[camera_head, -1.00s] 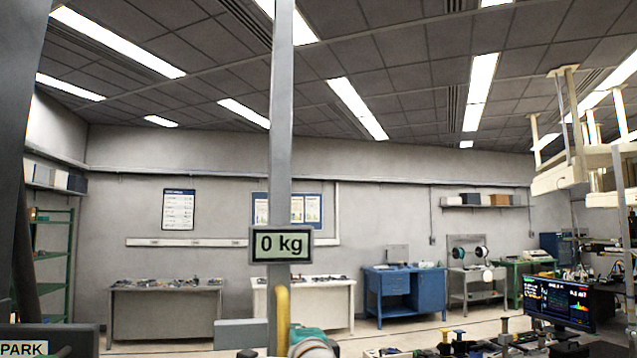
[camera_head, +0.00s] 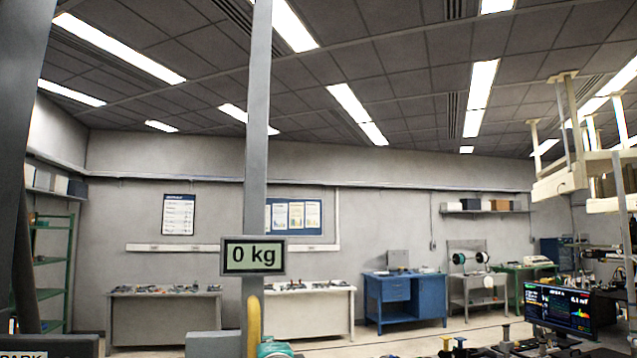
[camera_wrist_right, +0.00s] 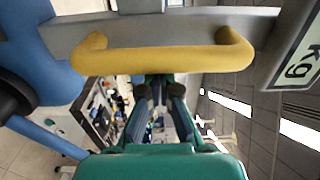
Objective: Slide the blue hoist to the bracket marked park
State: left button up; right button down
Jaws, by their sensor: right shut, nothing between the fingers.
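In the head view, a grey upright (camera_head: 257,150) carries a "0 kg" display (camera_head: 254,256) and a yellow handle (camera_head: 254,325), cut off by the lower edge. In the right wrist view, the yellow handle (camera_wrist_right: 160,58) spans a grey part beside a blue body (camera_wrist_right: 48,50), which looks like the hoist. My right gripper (camera_wrist_right: 155,88) is shut and empty, its fingertips close to the handle; I cannot tell whether they touch. Its teal body (camera_head: 272,349) shows below the handle in the head view. The PARK label (camera_head: 24,355) is at the bottom left, partly cut off. My left gripper is not in view.
A grey block (camera_head: 213,343) shows between the label and the upright. A monitor (camera_head: 558,307) stands at the lower right, with pale hanging frames (camera_head: 560,183) above it. Workbenches and a blue cabinet (camera_head: 404,298) stand along the far wall.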

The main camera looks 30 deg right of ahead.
jog(key=shift+w+a+p, duration=0.2)
jog(key=shift+a+p, duration=0.1)
jog(key=shift+a, duration=0.65)
jog(key=a, duration=0.2)
jog(key=w+a, duration=0.1)
jog(key=a, duration=0.1)
jog(key=shift+p, duration=0.4)
jog(key=shift+w+a, duration=0.3)
jog(key=shift+a, duration=1)
jog(key=shift+w+a, duration=0.35)
jog(key=shift+a, duration=0.95)
jog(key=shift+w+a, duration=0.3)
jog(key=shift+a, duration=1)
jog(key=shift+d, duration=0.1)
